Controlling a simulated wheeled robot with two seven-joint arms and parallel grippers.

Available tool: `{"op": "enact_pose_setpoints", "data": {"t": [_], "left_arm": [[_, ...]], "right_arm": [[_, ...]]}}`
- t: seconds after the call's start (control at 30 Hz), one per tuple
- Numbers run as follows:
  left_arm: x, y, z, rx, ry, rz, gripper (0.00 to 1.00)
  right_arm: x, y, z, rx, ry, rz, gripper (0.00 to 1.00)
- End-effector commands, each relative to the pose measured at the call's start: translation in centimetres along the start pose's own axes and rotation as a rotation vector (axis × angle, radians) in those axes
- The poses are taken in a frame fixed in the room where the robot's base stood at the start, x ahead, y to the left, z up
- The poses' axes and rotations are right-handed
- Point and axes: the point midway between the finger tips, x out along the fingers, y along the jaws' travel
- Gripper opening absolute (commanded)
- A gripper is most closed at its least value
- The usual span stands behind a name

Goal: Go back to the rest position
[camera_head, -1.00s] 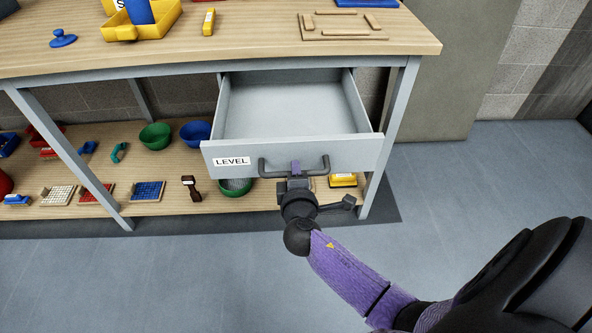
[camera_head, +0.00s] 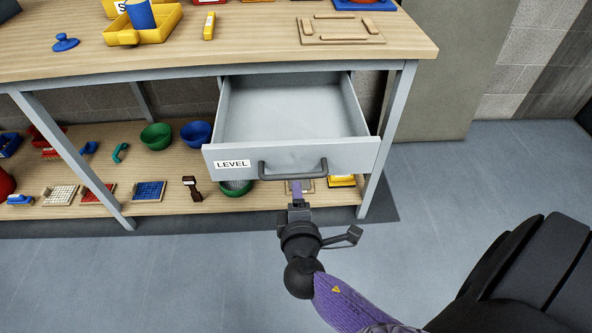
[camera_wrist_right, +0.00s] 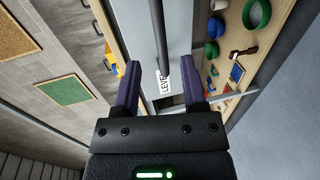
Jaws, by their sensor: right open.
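My right gripper (camera_head: 297,188) is below and in front of the handle (camera_head: 293,170) of a grey drawer (camera_head: 350,158) labelled LEVEL. The drawer stands pulled out under the workbench and looks empty inside. In the right wrist view the two purple fingers (camera_wrist_right: 160,85) are spread apart with nothing gripped between them. The dark handle bar (camera_wrist_right: 161,66) shows beyond and between the fingertips, and the LEVEL label (camera_wrist_right: 164,84) is near it. In the head view the gripper appears apart from the handle. My left gripper is not in view.
The workbench top (camera_head: 250,50) holds a yellow tray (camera_head: 150,32) with a blue cup, a blue lidded piece (camera_head: 65,42) and a wooden frame (camera_head: 340,30). The lower shelf (camera_head: 165,205) holds bowls, brushes and tiles. The floor (camera_head: 450,190) right of the bench is clear.

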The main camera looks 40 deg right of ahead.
Motion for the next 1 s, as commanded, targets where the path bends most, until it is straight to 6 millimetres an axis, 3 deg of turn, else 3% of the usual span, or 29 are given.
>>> {"op": "enact_pose_setpoints", "data": {"t": [0.1,0.2,0.57,0.67,0.77,0.83,0.9,1.0], "left_arm": [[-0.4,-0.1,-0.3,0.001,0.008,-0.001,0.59],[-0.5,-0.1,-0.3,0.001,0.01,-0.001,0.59],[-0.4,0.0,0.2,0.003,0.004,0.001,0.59],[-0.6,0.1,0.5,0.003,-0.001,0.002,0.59],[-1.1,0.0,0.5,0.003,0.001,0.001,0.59],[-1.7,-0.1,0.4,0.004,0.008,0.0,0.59],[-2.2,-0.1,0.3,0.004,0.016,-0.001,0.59],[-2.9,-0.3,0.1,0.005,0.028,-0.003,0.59]], "right_arm": [[-1.9,0.0,0.0,0.0,0.0,-0.002,0.54],[-2.5,0.0,0.0,0.0,-0.001,-0.001,0.54],[-2.5,-0.1,0.0,0.0,0.0,0.0,0.54],[-2.5,-1.1,0.0,0.0,0.007,-0.037,0.54],[-3.2,-7.0,0.7,0.015,0.032,-0.236,0.54],[-5.2,-13.6,2.2,0.056,0.032,-0.465,0.54],[-8.6,-19.9,4.7,0.128,-0.008,-0.702,0.54],[-14.9,-26.6,9.2,0.271,-0.143,-0.987,0.54]]}}
